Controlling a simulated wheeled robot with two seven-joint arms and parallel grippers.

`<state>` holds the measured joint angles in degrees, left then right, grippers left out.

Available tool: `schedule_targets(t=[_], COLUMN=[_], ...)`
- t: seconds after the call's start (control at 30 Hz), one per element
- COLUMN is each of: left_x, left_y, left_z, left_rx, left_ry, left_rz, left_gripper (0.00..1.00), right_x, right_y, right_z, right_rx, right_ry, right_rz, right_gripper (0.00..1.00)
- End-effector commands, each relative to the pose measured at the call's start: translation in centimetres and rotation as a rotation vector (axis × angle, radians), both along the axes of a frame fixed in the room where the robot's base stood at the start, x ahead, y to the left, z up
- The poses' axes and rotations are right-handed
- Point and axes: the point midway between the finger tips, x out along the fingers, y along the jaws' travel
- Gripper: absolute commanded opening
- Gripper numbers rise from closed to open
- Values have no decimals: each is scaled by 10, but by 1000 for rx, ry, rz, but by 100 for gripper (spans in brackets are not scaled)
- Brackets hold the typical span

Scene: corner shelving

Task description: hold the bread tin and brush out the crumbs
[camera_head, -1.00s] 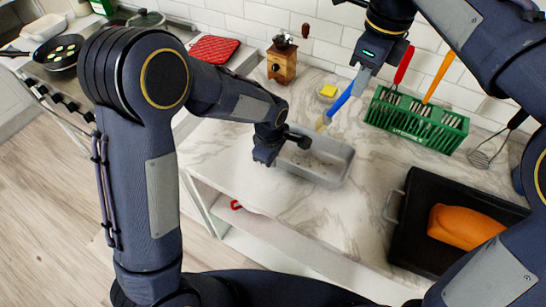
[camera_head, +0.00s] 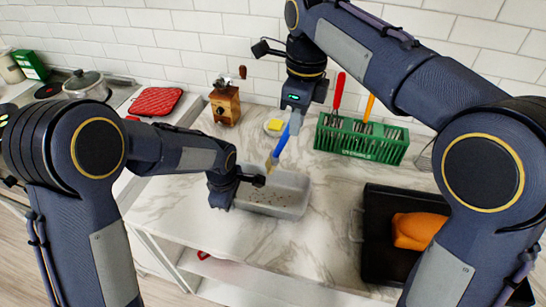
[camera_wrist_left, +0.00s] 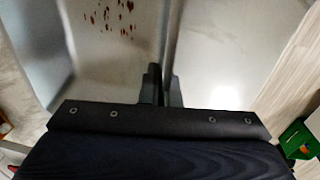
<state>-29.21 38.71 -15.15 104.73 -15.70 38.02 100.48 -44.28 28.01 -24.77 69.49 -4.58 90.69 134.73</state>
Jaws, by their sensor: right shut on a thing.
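The grey bread tin (camera_head: 290,211) stands on the marble counter with brown crumbs on its floor; the crumbs (camera_wrist_left: 112,15) also show in the left wrist view. My left gripper (camera_head: 250,181) is at the tin's left end. In the left wrist view its two fingers (camera_wrist_left: 162,88) stand close together on either side of the tin's wall. My right gripper (camera_head: 294,122) is shut on the brush's blue handle (camera_head: 283,138). The brush points down, its pale bristles (camera_head: 271,163) at the tin's back rim; whether they touch it is unclear.
A green utensil rack (camera_head: 360,140) stands against the tiled wall. A yellow block on a dish (camera_head: 275,127) and a wooden grinder (camera_head: 225,103) stand behind the tin.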

Motion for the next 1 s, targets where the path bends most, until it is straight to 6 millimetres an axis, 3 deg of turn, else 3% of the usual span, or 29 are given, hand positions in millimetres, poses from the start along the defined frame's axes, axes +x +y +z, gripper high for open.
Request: schedule_targets(t=[0.1, 0.33, 1.0], left_x=[0, 0, 0], left_y=[0, 0, 0], left_z=[0, 0, 0], left_rx=[0, 0, 0], left_ry=[-1, 0, -1], left_rz=[0, 0, 0], left_gripper=[0, 0, 0], right_x=[4, 4, 4], right_y=[5, 4, 4], right_z=[-19, -32, -95], right_rx=[-17, -18, -18], right_ry=[20, 22, 22], right_rz=[0, 0, -1], right_gripper=[0, 0, 0])
